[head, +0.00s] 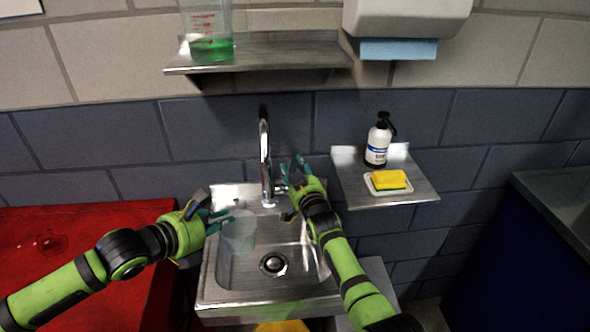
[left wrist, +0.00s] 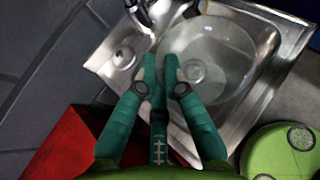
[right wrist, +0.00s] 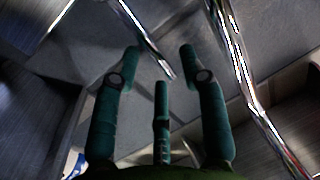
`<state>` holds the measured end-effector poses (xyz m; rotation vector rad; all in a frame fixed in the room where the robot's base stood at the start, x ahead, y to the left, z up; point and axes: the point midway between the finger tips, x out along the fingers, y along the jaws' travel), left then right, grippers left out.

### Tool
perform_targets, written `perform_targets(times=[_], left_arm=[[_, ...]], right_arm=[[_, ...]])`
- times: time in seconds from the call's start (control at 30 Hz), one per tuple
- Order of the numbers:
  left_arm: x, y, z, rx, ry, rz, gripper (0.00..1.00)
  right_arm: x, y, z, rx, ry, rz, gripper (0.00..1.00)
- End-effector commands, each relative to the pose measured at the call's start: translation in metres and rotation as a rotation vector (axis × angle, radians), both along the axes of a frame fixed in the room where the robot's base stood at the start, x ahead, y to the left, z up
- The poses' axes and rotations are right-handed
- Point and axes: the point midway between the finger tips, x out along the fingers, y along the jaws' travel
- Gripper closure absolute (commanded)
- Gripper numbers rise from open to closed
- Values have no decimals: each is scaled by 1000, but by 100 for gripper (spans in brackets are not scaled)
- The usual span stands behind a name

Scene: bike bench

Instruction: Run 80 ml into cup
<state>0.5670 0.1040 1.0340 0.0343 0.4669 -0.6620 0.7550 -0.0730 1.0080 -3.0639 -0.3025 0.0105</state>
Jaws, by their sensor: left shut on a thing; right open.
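The translucent cup (head: 239,234) is over the left part of the sink basin, left of the tap. My left gripper (head: 222,222) is shut on its side wall. In the left wrist view the cup (left wrist: 208,62) looks round and see-through; I cannot make out any liquid in it. The chrome tap (head: 264,150) stands at the back of the sink; no running water shows. My right gripper (head: 296,172) is open beside the tap, close to its side lever (head: 281,189). In the right wrist view a thin chrome bar (right wrist: 145,40) reaches between the open fingers (right wrist: 162,65).
The steel sink (head: 300,290) has a drain (head: 273,263). A shelf (head: 290,52) above holds a beaker of green liquid (head: 210,45). A right shelf (head: 408,192) holds a soap bottle (head: 378,145) and yellow sponge (head: 390,179). A red surface (head: 90,225) lies left.

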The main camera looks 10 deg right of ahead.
Motion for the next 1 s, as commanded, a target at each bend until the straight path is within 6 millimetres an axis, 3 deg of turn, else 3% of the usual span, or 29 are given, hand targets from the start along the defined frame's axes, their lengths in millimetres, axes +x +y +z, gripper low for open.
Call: perform_targets(times=[0.13,0.23,0.27,0.57,1.0], left_arm=[[0,0,0,0,0,0,100],[0,0,0,0,0,0,100],[0,0,0,0,0,0,100],[0,0,0,0,0,0,100],[0,0,0,0,0,0,100]], right_arm=[[0,0,0,0,-1,0,57],[0,0,0,0,-1,0,97],[0,0,0,0,-1,0,100],[-2,0,-2,0,-22,1,100],[-20,0,-9,0,-253,0,100]])
